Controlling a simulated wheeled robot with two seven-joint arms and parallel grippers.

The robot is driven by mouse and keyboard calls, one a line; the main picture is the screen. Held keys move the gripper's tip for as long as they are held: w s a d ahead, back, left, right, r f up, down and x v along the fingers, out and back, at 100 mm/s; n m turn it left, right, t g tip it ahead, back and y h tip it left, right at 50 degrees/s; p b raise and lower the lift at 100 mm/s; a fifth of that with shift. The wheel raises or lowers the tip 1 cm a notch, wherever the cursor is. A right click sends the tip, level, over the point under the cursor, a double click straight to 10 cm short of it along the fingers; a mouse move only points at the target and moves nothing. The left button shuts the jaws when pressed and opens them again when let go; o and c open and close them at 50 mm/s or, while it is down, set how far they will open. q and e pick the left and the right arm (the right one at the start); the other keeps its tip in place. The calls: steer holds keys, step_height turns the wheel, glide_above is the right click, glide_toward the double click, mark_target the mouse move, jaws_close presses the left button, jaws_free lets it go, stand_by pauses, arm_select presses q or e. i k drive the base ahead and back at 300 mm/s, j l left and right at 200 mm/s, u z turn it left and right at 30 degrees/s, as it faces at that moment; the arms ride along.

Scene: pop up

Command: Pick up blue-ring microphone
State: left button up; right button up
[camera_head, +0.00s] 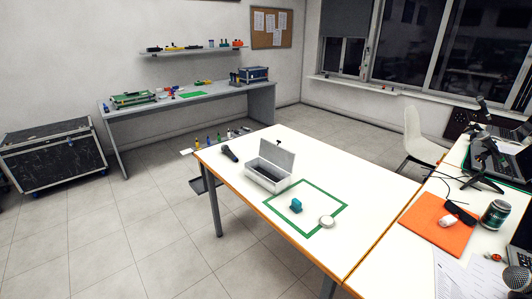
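A dark hand-held microphone (229,153) lies on the far left part of the white table (330,170), left of an open metal box. A second microphone with a grey mesh head (516,276) shows at the bottom right edge, partly cut off by the picture. Both are too small or cut off for me to tell which has a blue ring. Neither of my grippers is in view.
The open box (268,178) stands near a green tape square (333,233) with a teal object (296,205) and a white round item (327,221). An orange mat (427,230), a can (495,213) and a laptop (508,160) are at right.

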mark_target(224, 148)
steer(key=i+j+z, duration=0.4)
steer(key=j+z, duration=0.2)
steer(key=i+j+z, duration=0.1)
steer(key=j+z, duration=0.2)
steer(key=j, duration=0.15)
steer(key=i+j+z, duration=0.1)
steer(key=j+z, duration=0.2)
steer(key=j, duration=0.15)
